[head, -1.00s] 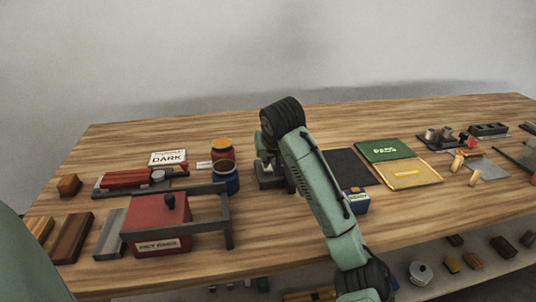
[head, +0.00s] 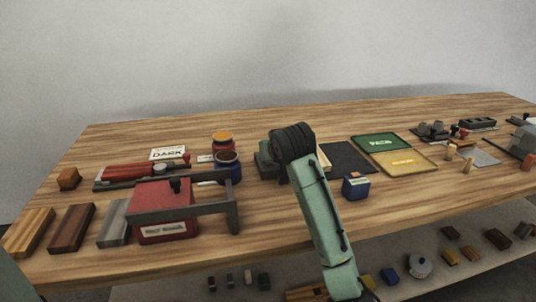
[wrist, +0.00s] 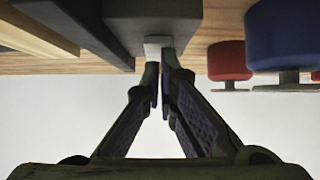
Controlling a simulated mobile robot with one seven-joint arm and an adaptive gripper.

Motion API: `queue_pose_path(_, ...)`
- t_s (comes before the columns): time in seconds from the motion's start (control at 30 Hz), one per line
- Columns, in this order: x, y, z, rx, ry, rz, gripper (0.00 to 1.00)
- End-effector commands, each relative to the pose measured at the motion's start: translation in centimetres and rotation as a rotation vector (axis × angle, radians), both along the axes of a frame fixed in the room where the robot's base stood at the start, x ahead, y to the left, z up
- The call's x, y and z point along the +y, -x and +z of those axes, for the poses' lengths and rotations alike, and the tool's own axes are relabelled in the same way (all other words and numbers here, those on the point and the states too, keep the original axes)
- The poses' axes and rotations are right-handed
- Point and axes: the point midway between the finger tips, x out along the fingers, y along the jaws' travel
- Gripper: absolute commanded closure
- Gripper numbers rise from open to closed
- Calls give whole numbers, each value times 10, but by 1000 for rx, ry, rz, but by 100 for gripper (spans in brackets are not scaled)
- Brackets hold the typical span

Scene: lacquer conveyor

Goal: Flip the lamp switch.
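In the wrist view a dark grey block (wrist: 118,20) hangs at the top, with a small pale tab (wrist: 157,45) on it that looks like the switch. My gripper (wrist: 161,70) points at this tab, with its fingertips drawn together just at it. Whether they touch the tab I cannot tell. In the head view a dark box (head: 265,162) on the table shows partly behind my arm, which hides the fingers and the tab. No lamp is clearly recognisable.
To the right are a small blue box (head: 356,187), a dark mat (head: 347,157) and green (head: 380,142) and yellow (head: 405,162) trays.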

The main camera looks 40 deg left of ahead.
Motion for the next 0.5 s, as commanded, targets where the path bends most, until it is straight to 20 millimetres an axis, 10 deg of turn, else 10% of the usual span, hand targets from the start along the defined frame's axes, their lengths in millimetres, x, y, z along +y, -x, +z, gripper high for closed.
queue_pose_path(0.5,4,-7,-3,14,12,-7,100)
